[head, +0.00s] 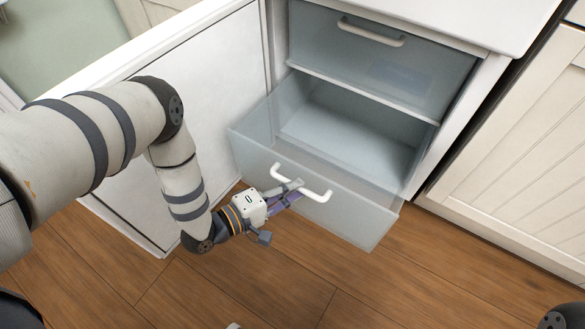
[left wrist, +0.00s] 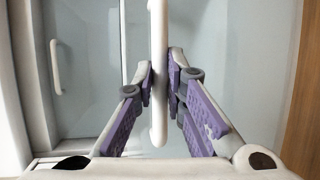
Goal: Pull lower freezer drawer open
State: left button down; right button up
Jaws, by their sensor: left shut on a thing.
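The lower freezer drawer (head: 320,212) is a translucent box pulled part way out of the freezer, and its inside looks empty. Its white bar handle (head: 315,193) runs across the front. My left gripper (head: 292,190) is shut on this handle near its middle. In the left wrist view the purple-padded fingers of the left gripper (left wrist: 159,85) press on both sides of the handle (left wrist: 158,120). The upper drawer (head: 385,60) is shut, with its own white handle (head: 370,32). Its handle also shows in the left wrist view (left wrist: 55,66). My right gripper is not in view.
The white freezer door (head: 190,110) stands open on the left, beside my left arm. Cream cabinet fronts (head: 520,150) stand to the right. The wooden floor (head: 290,280) in front of the drawer is clear.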

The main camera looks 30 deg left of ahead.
pick_arm(q)
jog(key=c, duration=1.6)
grip_release()
jog(key=shift+c, duration=0.2)
jog(key=v, duration=1.2)
jog(key=shift+r, duration=0.15)
